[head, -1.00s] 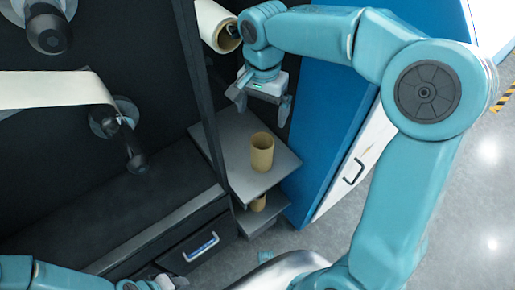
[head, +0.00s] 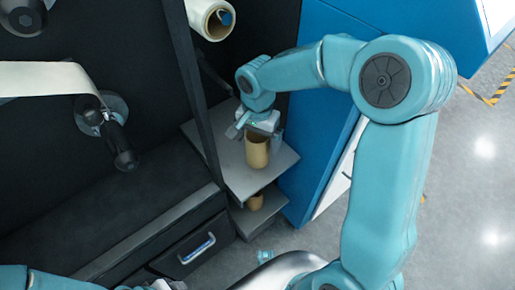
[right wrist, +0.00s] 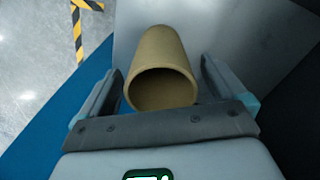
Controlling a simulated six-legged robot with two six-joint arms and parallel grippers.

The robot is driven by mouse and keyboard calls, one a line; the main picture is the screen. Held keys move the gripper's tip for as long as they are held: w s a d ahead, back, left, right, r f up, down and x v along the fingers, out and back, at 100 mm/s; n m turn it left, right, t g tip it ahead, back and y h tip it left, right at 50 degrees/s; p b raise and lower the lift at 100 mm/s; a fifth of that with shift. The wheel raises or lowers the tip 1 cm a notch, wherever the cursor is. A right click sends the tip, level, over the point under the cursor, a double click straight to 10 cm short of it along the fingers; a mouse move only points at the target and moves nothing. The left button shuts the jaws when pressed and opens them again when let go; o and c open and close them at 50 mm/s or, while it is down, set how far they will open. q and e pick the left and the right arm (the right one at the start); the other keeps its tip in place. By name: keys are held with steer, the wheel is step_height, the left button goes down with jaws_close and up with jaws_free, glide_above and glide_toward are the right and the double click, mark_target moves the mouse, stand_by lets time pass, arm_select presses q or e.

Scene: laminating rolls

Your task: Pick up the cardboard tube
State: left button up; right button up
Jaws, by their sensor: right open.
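The cardboard tube (head: 257,152) is brown and hollow and stands upright on the upper grey shelf. In the right wrist view the tube (right wrist: 160,70) lies between the two fingers, with its open end towards the camera. My right gripper (head: 257,130) is at the tube's top end, its jaws open with a finger on either side. In the right wrist view the right gripper's fingers (right wrist: 156,90) look apart from the tube's wall. My left gripper (head: 150,285) shows only partly at the bottom edge, and its jaws cannot be made out.
The upper shelf (head: 226,161) has bare room around the tube. A second brown tube (head: 255,201) stands on the lower shelf (head: 246,222). A dark machine frame (head: 190,100) rises left of the shelf, and a blue cabinet (head: 312,170) stands right. A white roll (head: 208,18) hangs above.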

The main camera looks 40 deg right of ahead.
steer(key=shift+f, duration=0.8)
steer(key=shift+r, duration=0.1)
steer(key=c, duration=1.1)
steer(key=shift+o, duration=0.2)
step_height(320, 180, up, 18)
steer(key=p, duration=0.4)
